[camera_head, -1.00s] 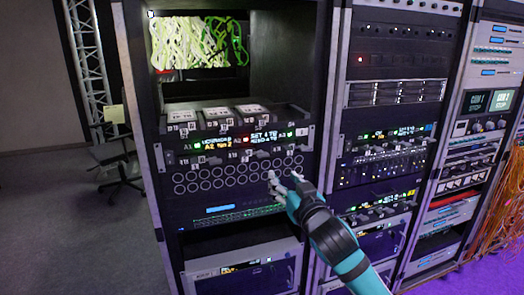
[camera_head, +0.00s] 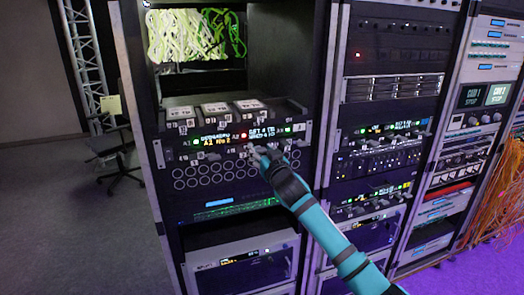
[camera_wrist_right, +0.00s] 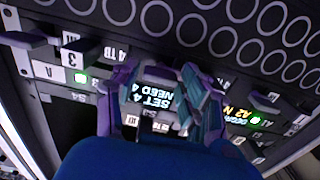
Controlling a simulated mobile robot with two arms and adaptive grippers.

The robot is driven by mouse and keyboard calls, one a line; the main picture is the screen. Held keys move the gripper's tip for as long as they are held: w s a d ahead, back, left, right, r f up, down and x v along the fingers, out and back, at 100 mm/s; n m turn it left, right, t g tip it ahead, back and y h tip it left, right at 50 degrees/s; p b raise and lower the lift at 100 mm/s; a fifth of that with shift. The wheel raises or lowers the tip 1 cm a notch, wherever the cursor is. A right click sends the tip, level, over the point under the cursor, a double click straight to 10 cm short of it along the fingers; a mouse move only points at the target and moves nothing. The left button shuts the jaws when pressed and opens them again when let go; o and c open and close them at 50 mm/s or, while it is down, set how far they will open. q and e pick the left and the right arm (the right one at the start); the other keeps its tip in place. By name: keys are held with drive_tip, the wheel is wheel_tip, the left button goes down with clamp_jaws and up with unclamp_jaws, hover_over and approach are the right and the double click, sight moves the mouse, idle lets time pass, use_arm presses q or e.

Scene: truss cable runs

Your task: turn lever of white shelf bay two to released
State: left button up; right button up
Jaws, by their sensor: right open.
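In the head view, a rack shelf (camera_head: 172,126) carries three white-topped units, with small levers and tags along its front. Below it is a dark panel (camera_head: 186,151) with lit text and green and red lights, and more small levers under the text. I cannot tell which lever belongs to bay two, or its position. My right gripper (camera_head: 261,154) is open at the right half of this panel's lower edge. In the right wrist view, the gripper (camera_wrist_right: 157,108) has its fingers either side of a display (camera_wrist_right: 152,88) reading "SET 4 NEED 4". Contact with a lever is unclear.
Yellow-green cables (camera_head: 195,35) fill the upper opening. A second rack (camera_head: 393,90) stands close on the right, with orange cables (camera_head: 495,190) beyond. A chair (camera_head: 113,150) and open floor are at left.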

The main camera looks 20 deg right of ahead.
drive_tip(key=c, duration=0.9)
drive_tip(key=shift+o, duration=0.2)
